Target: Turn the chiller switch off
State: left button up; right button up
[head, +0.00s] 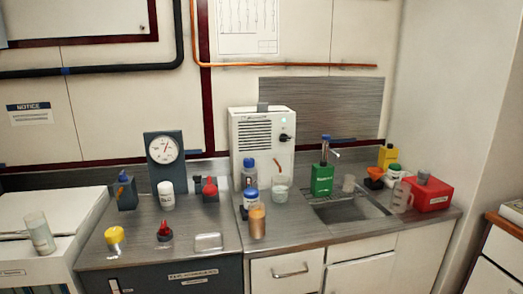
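A white vented box (246,166), which looks like the chiller, stands upright at the back of the steel counter. A small black knob or switch (284,137) sits on the right of its front face, beside the dark vent slots. The knob is too small to tell which way it points. Bottles and a beaker stand in front of the box's lower part; the knob is not covered. Neither of my grippers is in view.
A blue-capped bottle (249,173), an orange-brown bottle (257,222) and a clear beaker (280,187) stand before the box. A round gauge (164,150) is left, a green bottle (322,180) and sink (352,209) right. A shallow metal dish (208,242) lies near the front edge.

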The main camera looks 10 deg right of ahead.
aim_at(283, 138)
jog(key=i+l, duration=0.1)
jog(key=l, duration=0.35)
jog(key=i+l, duration=0.1)
jog(key=l, duration=0.3)
jog(key=i+l, duration=0.1)
jog(key=l, duration=0.35)
jog(key=i+l, duration=0.1)
jog(key=l, duration=0.35)
